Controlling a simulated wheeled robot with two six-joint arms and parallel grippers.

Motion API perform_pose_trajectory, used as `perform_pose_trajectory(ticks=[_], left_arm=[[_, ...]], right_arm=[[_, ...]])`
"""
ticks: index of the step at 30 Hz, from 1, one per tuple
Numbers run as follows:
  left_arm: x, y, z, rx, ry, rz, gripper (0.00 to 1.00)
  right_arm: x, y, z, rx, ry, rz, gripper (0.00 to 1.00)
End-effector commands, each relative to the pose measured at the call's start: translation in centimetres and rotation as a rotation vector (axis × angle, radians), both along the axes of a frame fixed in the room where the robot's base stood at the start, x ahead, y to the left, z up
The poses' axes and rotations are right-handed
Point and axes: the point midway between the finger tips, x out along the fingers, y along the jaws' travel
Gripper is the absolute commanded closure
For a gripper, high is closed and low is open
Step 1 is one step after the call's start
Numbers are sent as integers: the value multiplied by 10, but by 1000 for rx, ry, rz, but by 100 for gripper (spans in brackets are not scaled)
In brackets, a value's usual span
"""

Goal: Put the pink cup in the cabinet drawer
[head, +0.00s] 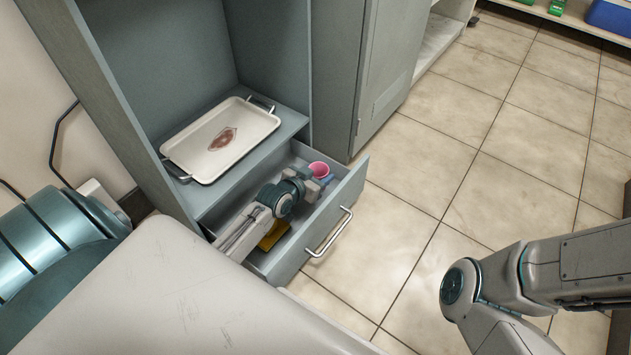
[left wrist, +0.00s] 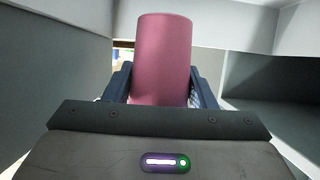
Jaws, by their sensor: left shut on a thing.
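The pink cup (head: 319,170) is at the far end of the open cabinet drawer (head: 345,200) in the head view, inside its walls as seen from above. My left gripper (head: 310,181) is shut on the cup. In the left wrist view the pink cup (left wrist: 164,60) stands between the dark fingers of the left gripper (left wrist: 162,88). The cup's base is hidden there, so I cannot tell whether it touches the drawer floor. My right arm shows at the lower right of the head view, but its gripper is out of view.
A yellow object (head: 273,235) lies in the drawer near its front. A white tray (head: 222,139) with a reddish-brown mark sits on the cabinet shelf above. A closed grey cabinet (head: 385,75) stands beside it. The tiled floor (head: 450,170) to the right is clear.

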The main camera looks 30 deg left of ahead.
Motion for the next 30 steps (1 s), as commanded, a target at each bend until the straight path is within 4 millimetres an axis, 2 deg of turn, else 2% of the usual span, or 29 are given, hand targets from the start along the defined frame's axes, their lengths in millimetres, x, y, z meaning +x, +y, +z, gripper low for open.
perform_pose_trajectory(ticks=[8,16,30], left_arm=[[0,0,-36,0,0,0,71],[0,0,-35,0,-1,0,71],[-1,0,-50,-1,3,0,71]], right_arm=[[6,1,-24,-8,32,5,64],[7,1,-21,-8,39,7,64],[7,1,-29,-8,38,7,64]])
